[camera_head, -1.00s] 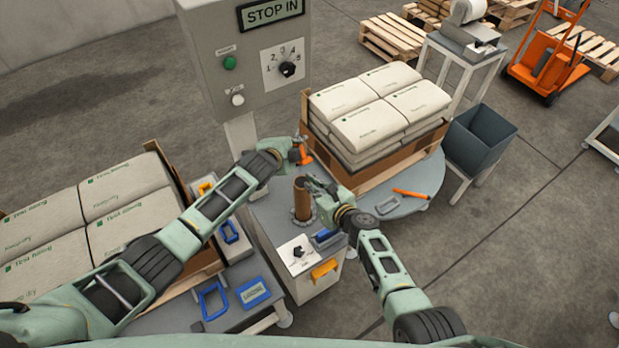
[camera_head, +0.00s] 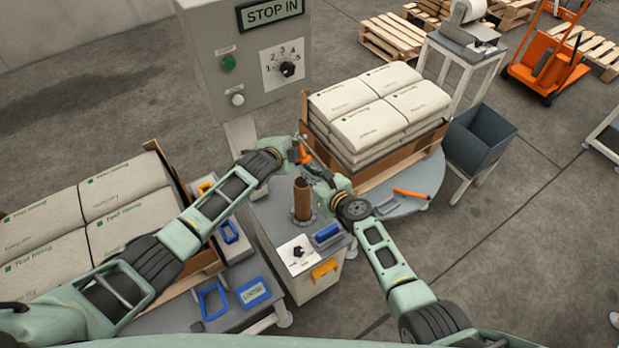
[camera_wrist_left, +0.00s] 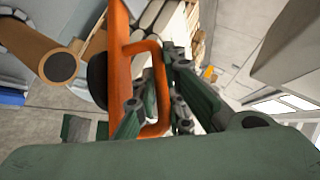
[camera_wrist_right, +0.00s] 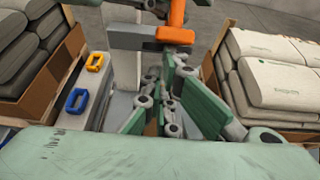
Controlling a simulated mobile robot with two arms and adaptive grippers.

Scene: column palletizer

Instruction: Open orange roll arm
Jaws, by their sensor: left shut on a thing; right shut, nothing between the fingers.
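The orange roll arm (camera_head: 306,156) sits above the grey machine, partly hidden by my grippers. In the left wrist view it is an orange bar with a looped handle (camera_wrist_left: 126,70). My left gripper (camera_head: 297,148) is shut on the loop, with fingers on either side of it. My right gripper (camera_head: 312,168) is shut and empty, just below and beside the left one. In the right wrist view its fingers (camera_wrist_right: 165,92) are together, below an orange piece (camera_wrist_right: 175,34). An upright brown roll (camera_head: 302,198) stands below the grippers.
A control box (camera_head: 245,75) reading STOP IN rises behind. Sack stacks stand left (camera_head: 125,190) and right (camera_head: 390,115). The machine carries a dial panel (camera_head: 298,255) and a yellow handle (camera_head: 324,270). An orange bar (camera_head: 410,194) lies on the round table.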

